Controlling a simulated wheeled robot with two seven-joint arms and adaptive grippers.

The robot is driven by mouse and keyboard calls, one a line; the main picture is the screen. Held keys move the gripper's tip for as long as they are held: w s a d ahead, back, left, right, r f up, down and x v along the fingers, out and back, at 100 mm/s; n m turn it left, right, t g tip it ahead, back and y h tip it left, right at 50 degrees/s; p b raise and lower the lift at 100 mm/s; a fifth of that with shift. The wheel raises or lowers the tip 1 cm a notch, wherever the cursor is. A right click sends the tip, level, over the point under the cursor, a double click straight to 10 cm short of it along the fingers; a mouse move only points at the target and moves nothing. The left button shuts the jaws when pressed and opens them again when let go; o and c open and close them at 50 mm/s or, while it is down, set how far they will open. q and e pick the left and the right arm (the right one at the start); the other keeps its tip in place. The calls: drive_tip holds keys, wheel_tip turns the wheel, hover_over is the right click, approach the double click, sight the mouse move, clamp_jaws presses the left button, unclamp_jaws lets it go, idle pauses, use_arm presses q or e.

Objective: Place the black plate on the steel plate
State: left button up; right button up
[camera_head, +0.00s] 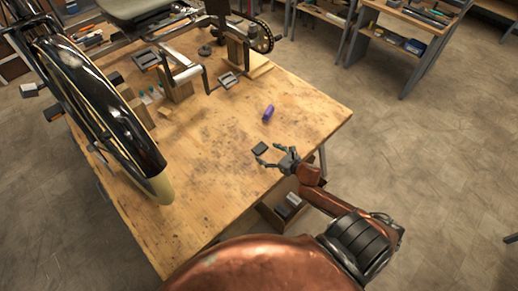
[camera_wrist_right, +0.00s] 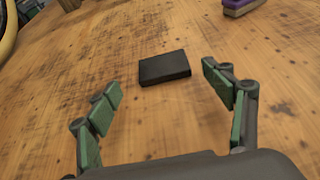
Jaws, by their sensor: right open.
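The black plate (camera_head: 260,148) is a small dark flat block lying on the wooden table near its right front part. It also shows in the right wrist view (camera_wrist_right: 165,67), flat on the wood. My right gripper (camera_head: 268,155) is open just in front of the black plate. In the right wrist view its green-padded fingers (camera_wrist_right: 158,88) are spread wide, with the plate beyond and between them, apart from both. A grey metal piece (camera_head: 228,80) lies farther back on the table; I cannot tell whether it is the steel plate. My left gripper is out of view.
A purple block (camera_head: 268,112) lies beyond the black plate. A black wheel fender (camera_head: 110,100) stands over the table's left side. Brackets and wooden blocks (camera_head: 180,85) are at the back. The middle of the table (camera_head: 215,150) is clear.

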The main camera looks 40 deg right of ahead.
sight(260, 148)
drive_tip(key=x, duration=0.4)
drive_tip(key=shift+d, duration=0.25)
drive_tip(key=c, duration=0.7)
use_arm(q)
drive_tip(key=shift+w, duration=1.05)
use_arm(e)
drive_tip(key=shift+r, duration=0.1)
drive_tip(key=c, duration=1.1)
